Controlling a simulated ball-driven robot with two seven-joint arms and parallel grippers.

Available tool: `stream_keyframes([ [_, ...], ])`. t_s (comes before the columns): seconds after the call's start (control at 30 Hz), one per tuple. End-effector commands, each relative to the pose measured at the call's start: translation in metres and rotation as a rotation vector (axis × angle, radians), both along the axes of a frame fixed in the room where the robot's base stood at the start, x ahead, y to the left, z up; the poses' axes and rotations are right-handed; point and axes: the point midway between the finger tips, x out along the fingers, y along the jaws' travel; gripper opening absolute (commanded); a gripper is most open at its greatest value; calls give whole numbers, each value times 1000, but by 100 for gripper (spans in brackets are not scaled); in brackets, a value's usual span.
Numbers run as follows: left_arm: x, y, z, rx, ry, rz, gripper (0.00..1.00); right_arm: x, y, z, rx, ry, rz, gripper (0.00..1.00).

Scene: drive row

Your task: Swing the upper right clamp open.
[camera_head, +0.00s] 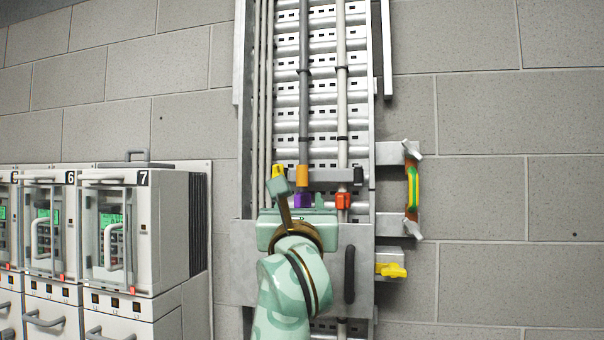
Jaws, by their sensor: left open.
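A vertical metal cable rack (370,120) stands on the wall and carries a dark grey and a pale cable. A grey clamp bar (328,175) with a black right end (359,176) crosses the cables; I cannot tell for sure whether it is the upper right clamp or whether it is shut. An orange piece (303,176) sits at the dark cable. A red piece (343,201) is below the bar on the right, a purple piece (303,200) left of it. My left gripper (299,194) is open just below the bar, partly hiding the rack. My right gripper is not in view.
Right of the rack, a bracket holds a green-yellow strap (412,187), with a yellow knob (392,270) below. A black handle (349,273) is on the lower plate. Grey cabinets (175,225) stand at the left. The wall farther right is clear.

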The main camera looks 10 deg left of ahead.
Motion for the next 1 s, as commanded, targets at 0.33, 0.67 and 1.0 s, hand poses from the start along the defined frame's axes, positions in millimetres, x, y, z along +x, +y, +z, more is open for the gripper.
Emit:
stream_keyframes([
  [0.33,79,13,38,3,1,3,45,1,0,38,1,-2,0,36],
  [0.67,110,18,47,1,0,3,45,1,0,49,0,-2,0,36],
  [1.0,110,19,46,2,0,3,23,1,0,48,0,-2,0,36],
])
